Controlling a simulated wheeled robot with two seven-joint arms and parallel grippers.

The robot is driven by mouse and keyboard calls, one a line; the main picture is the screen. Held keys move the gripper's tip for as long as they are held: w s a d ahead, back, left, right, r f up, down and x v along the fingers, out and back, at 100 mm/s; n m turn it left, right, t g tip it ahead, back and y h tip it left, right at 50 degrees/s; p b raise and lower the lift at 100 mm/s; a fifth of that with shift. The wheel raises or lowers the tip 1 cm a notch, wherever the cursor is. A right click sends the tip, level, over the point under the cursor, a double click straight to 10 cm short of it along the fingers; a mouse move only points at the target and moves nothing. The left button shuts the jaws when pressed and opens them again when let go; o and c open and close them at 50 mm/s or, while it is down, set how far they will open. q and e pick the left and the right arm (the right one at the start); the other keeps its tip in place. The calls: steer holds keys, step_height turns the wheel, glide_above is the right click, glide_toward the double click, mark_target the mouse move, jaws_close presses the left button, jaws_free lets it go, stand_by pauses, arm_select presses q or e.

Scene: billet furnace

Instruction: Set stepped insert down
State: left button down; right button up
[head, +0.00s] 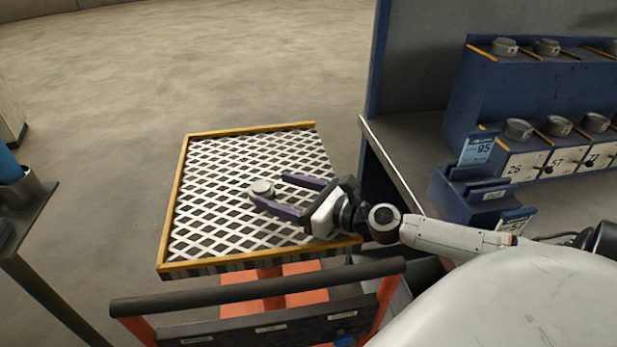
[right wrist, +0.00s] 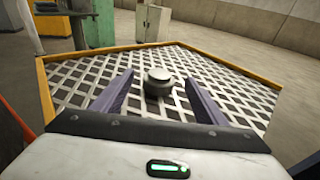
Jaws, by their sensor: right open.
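The stepped insert (head: 262,188) is a small grey round metal piece with a narrower top. It stands upright on the white lattice top of a cart (head: 210,215) with a yellow rim. My right gripper (head: 268,192) is open, low over the lattice, with its purple fingers pointing at the insert. In the right wrist view the insert (right wrist: 158,82) stands between and slightly beyond the open fingers (right wrist: 155,95), with a gap on both sides. My left gripper is not in view.
A blue rack (head: 540,110) with several similar round metal pieces and numbered cards stands on a grey bench (head: 405,150) at right. The cart's dark handle bar (head: 255,287) is in front. A dark table (head: 30,230) stands at left. Most of the lattice is bare.

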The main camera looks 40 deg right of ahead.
steer(key=b+v, duration=0.1)
steer(key=v, duration=0.6)
steer(key=shift+s+f, duration=0.1)
steer(key=shift+s+d, duration=0.2)
steer(key=shift+s, duration=0.35)
